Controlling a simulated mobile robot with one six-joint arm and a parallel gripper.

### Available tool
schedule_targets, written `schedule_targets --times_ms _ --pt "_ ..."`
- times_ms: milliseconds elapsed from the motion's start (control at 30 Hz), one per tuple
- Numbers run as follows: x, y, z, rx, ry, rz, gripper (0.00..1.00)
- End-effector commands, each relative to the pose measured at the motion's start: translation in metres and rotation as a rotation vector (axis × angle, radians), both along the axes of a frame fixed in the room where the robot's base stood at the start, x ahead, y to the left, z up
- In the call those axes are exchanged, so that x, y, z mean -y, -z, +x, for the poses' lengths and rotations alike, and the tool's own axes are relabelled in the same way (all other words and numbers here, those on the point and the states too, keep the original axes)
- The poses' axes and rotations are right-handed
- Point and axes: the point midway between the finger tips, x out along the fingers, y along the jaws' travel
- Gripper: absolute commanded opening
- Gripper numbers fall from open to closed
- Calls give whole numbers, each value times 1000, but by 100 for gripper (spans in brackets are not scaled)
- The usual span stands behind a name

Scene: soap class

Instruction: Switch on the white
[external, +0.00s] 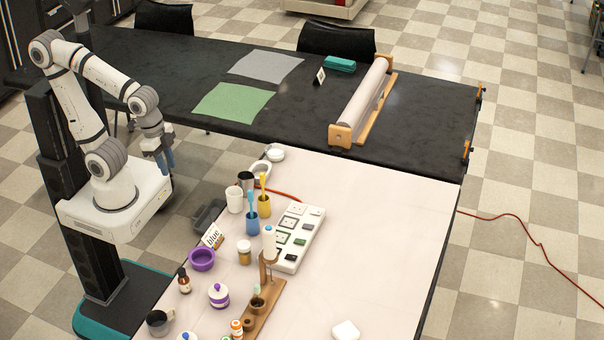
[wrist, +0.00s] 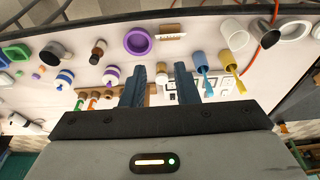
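A white switch board (external: 313,226) lies on the pale table, with several square switches or sockets in white, green and dark tones. Which part is "the white" is too small to tell. An orange-red cord runs from its far left end. In the wrist view, the board (wrist: 213,90) shows partly behind my right finger. My gripper (external: 165,160) hangs pointing down off the table's left edge, to the left of the board and apart from it. Its two blue fingers (wrist: 161,82) are spread with nothing held between them.
Blue (external: 252,223) and yellow (external: 264,206) cups with brushes, a white cup (external: 234,199) and a purple bowl (external: 202,259) stand between my gripper and the board. A wooden stand (external: 262,310) is near the board's front. The table's right side is mostly clear.

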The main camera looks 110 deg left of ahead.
Motion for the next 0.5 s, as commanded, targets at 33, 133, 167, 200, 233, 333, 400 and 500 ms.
schedule_targets --times_ms 33,133,167,200,233,333,400,500 --pt "-1 -1 4 -1 -1 1 23" --pt "-5 -7 20 -7 -4 2 15" --pt "-6 -8 27 -9 -4 2 13" --pt "-9 -11 37 -13 -4 3 9" --pt "-12 -14 46 -16 -4 4 7" --pt "-23 -20 80 -25 -5 7 0" --pt "-31 -23 104 -31 -6 9 0" --pt "-46 -25 137 -41 -5 10 0"
